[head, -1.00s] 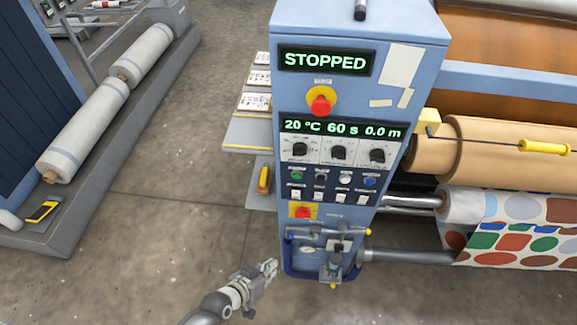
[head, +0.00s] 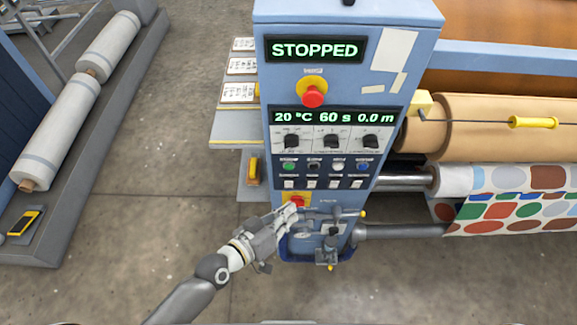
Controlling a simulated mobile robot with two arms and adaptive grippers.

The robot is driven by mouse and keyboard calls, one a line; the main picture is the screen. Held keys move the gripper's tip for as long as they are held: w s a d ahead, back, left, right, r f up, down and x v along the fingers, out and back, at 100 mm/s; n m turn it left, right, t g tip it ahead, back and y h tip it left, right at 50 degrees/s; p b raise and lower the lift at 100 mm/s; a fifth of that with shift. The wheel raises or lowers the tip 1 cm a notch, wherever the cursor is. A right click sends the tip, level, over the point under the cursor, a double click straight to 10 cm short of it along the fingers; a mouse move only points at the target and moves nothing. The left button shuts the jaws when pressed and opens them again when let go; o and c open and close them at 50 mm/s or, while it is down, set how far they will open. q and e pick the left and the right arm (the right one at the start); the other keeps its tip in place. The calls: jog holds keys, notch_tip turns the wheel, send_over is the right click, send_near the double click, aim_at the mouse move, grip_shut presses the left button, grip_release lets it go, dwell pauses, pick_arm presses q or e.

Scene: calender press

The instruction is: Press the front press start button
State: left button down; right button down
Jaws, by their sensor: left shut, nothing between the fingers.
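The blue press control panel (head: 258,130) stands upright in the middle of the head view. Its display (head: 315,49) reads STOPPED, and a lower readout (head: 333,117) shows 20 °C, 60 s and 0.0 m. A row of small buttons sits below the dials: a green button (head: 289,166), a black one (head: 313,167), a white one (head: 338,167) and a blue one (head: 363,168). Their labels are too small to read. My left gripper (head: 291,211) is shut and empty, in front of the panel's lower part, below the green button. My right gripper is not in view.
A red emergency stop (head: 313,96) is above the dials. A lower red button (head: 297,201) on yellow is partly behind my left gripper. Valves and pipes (head: 328,216) are at the panel's foot. Rolls (head: 500,130) and patterned fabric (head: 510,205) lie right.

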aim_at(289, 167)
pick_arm(q)
jog(key=w+b, duration=0.2)
jog(key=w, duration=0.6)
jog(key=shift+w, duration=0.4)
jog(key=shift+b, duration=0.3)
dwell(0.8)
jog(key=shift+w, duration=0.45)
